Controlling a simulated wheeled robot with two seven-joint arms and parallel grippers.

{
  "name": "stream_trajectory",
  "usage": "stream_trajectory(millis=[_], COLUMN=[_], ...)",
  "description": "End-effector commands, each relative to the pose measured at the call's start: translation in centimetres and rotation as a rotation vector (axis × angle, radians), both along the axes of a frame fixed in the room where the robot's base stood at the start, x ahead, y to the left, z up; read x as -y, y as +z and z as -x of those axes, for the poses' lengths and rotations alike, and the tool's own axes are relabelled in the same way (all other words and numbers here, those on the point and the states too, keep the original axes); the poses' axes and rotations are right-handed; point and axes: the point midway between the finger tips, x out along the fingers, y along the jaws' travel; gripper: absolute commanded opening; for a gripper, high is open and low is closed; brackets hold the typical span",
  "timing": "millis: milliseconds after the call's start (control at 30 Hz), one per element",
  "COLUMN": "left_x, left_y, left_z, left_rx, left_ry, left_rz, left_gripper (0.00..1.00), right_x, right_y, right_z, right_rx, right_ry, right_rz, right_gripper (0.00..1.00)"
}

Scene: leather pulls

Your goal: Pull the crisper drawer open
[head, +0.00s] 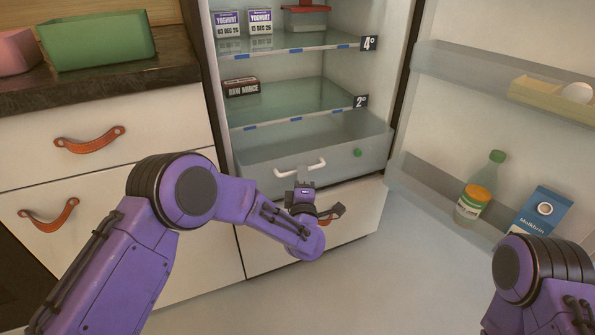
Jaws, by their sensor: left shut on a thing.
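The crisper drawer (257,168) is a clear bin low in the fridge, below the glass shelf marked 2°. Its white bar handle (300,167) shows whole, with no finger across it. My left gripper (318,208) is just below that handle, in front of the white lower drawer front (358,205). It is shut on the orange leather pull (327,216) of that front, which its dark parts mostly hide. The exact contact is hard to see. Of my right arm only purple links show at the lower right; its gripper is out of view.
The open fridge door holds a bottle (473,200), a blue carton (541,217) and an egg tray (548,100) at the right. Yoghurt packs (229,24) and a raw mince pack (241,87) stand on shelves. A counter (100,87) with closed drawers is left. The floor in front is clear.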

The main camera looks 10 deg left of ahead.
Motion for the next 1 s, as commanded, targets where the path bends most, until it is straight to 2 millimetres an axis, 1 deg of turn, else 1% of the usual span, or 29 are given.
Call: stream_trajectory(millis=[33,100,433,467,500,533,700,833,933,1000], left_x=[0.8,1.2,2.1,2.2,2.2,2.1,1.4,1.3,1.6,1.9], left_y=[-0.3,-0.4,-0.4,-0.4,-0.4,-0.4,-0.3,-0.3,-0.4,-0.6], left_z=[0.4,0.5,0.5,0.5,0.4,0.4,0.4,0.5,1.7,3.2], left_rx=[-0.008,-0.01,-0.01,-0.01,-0.01,-0.009,-0.008,-0.008,-0.009,-0.011], left_ry=[-0.012,-0.016,-0.032,-0.033,-0.034,-0.033,-0.02,-0.017,-0.02,-0.022], left_rz=[-0.001,-0.001,-0.001,-0.001,-0.001,-0.001,0.0,0.0,-0.002,-0.004], left_gripper=[0.0,0.0,0.0,0.19,0.32,0.37,0.37,0.37,0.37,0.37], right_x=[0.0,0.0,0.0,0.0,0.0,0.0,0.0,0.0,0.0,0.0], right_y=[0.1,0.1,0.1,0.1,0.1,0.1,0.1,0.2,0.5,0.9], right_z=[0.0,0.0,0.0,0.0,0.0,0.0,0.0,0.0,0.0,0.0], right_rx=[0.0,0.0,0.0,0.0,0.0,0.0,0.0,0.0,0.0,0.0], right_ry=[0.0,0.0,0.0,0.0,0.0,0.0,0.0,0.0,0.0,0.0], right_rz=[0.0,0.0,0.0,0.0,0.0,0.0,0.0,0.0,0.0,0.0], right_gripper=[0.43,0.43,0.43,0.43,0.43,0.43,0.43,0.43,0.43,0.43])
